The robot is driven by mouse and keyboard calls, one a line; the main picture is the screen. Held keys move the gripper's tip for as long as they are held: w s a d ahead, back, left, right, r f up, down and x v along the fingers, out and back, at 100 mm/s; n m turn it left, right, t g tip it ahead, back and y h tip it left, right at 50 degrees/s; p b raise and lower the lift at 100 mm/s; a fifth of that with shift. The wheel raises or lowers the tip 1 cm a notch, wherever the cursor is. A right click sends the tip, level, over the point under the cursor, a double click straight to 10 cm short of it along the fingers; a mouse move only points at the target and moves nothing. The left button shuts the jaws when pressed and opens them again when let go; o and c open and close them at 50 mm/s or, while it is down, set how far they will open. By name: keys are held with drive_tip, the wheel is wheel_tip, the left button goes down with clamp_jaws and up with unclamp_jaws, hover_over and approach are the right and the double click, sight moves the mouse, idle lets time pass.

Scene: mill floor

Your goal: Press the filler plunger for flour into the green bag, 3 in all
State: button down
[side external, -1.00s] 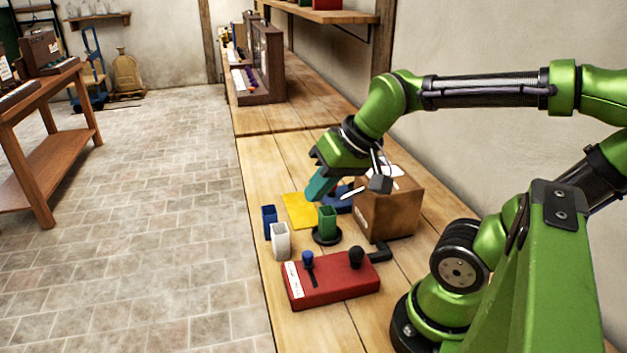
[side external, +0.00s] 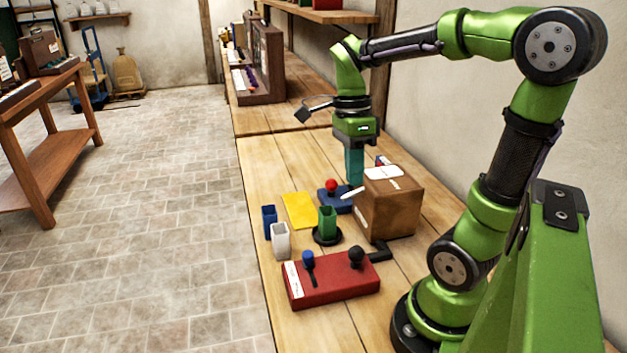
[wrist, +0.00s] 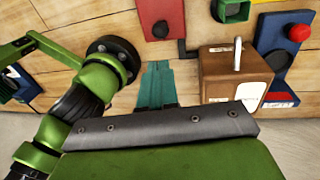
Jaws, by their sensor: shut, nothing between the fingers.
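The green bag (side external: 327,222) is a square, open-topped green holder upright on a round black base; its rim also shows in the wrist view (wrist: 233,10). A blue unit with a red knob (side external: 331,185) stands behind it; the knob shows in the wrist view too (wrist: 299,31). A red box (side external: 330,284) in front carries a blue knob (side external: 308,259) and a black knob (side external: 356,256). I cannot tell which is the flour plunger.
A brown box (side external: 388,210) with a pale lever and a dark pipe stands right of the green bag. Blue (side external: 269,221) and white (side external: 280,240) open holders and a yellow sheet (side external: 299,210) lie left.

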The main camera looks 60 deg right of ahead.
sight(356, 247)
drive_tip(key=shift+f, duration=0.1)
drive_tip(key=f, duration=0.4)
drive_tip(key=s+a+f, duration=0.1)
drive_tip(key=f, duration=0.7)
drive_tip(key=shift+s+a+f, duration=0.15)
drive_tip(key=shift+s+f, duration=0.05)
drive_tip(key=shift+s, duration=0.2)
drive_tip(key=shift+f, duration=0.65)
drive_tip(key=shift+s+f, duration=0.1)
drive_tip(key=shift+f, duration=0.95)
drive_tip(key=shift+a, duration=0.1)
drive_tip(key=shift+r, duration=0.1)
wheel_tip(356, 247, up, 14)
drive_tip(key=w+d, duration=0.1)
drive_tip(key=w, duration=0.1)
drive_tip(key=shift+w+d, duration=0.15)
drive_tip(key=shift+d, duration=0.2)
